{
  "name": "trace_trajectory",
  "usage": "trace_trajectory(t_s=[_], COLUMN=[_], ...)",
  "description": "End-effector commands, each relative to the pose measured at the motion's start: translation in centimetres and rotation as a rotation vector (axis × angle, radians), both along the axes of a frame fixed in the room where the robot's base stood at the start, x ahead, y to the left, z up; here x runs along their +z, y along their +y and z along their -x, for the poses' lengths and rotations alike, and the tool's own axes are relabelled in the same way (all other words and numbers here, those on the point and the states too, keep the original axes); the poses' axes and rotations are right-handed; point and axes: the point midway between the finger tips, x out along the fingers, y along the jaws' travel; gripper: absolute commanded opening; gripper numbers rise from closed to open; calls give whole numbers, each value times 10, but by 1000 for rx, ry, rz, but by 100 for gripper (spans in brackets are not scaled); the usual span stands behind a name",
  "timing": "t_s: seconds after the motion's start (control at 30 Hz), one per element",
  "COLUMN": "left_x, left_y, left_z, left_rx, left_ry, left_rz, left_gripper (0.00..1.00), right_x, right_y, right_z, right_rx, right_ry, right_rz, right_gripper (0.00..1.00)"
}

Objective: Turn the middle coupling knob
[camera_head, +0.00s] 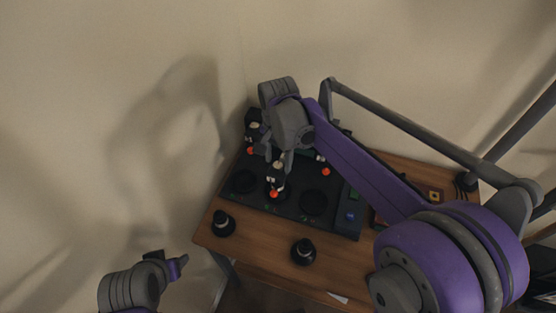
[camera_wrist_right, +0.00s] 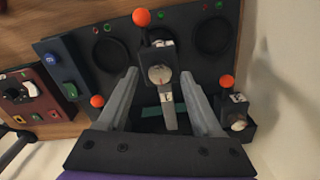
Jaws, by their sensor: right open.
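A dark panel (camera_head: 335,217) lies on the wooden table. The middle coupling knob (camera_wrist_right: 160,75), a pale round-faced part with a small red mark and a grey bar, stands on it. It shows below my right gripper in the head view (camera_head: 277,178). An orange ball (camera_wrist_right: 142,17) is beside it. In the right wrist view, my right gripper (camera_wrist_right: 164,80) is open, its two grey fingers either side of the knob with visible gaps. Whether they touch it lower down I cannot tell. My left gripper (camera_head: 172,264) is at lower left, away from the table; its jaw state is unclear.
Two black round parts, one left (camera_head: 223,223) and one right (camera_head: 303,251), stand on the table's front strip. Another fixture with an orange ball (camera_wrist_right: 227,82) stands right of the fingers in the wrist view. A reddish box (camera_wrist_right: 35,95) lies beside the panel.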

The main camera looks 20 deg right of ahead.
Motion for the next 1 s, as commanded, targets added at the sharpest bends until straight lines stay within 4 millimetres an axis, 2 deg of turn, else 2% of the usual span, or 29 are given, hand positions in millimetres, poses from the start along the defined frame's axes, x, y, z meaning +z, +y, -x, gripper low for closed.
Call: trace_trajectory(t_s=[0.3, 0.5, 0.67, 1.0], left_x=[6, 8, 9, 9], left_y=[0, 0, 0, 0], left_z=[-2, -3, -3, -3], left_rx=[0, 0, 0, 0], left_ry=[-4, -5, -5, -5], left_rz=[0, 0, 0, 0], left_gripper=[59, 59, 59, 59], right_x=[63, 92, 101, 101], right_y=[0, 0, 0, 0], right_z=[0, 0, 0, 0], right_rx=[0, 0, 0, 0], right_ry=[0, 0, 0, 0], right_rz=[0, 0, 0, 0], right_gripper=[67, 67, 67, 67])
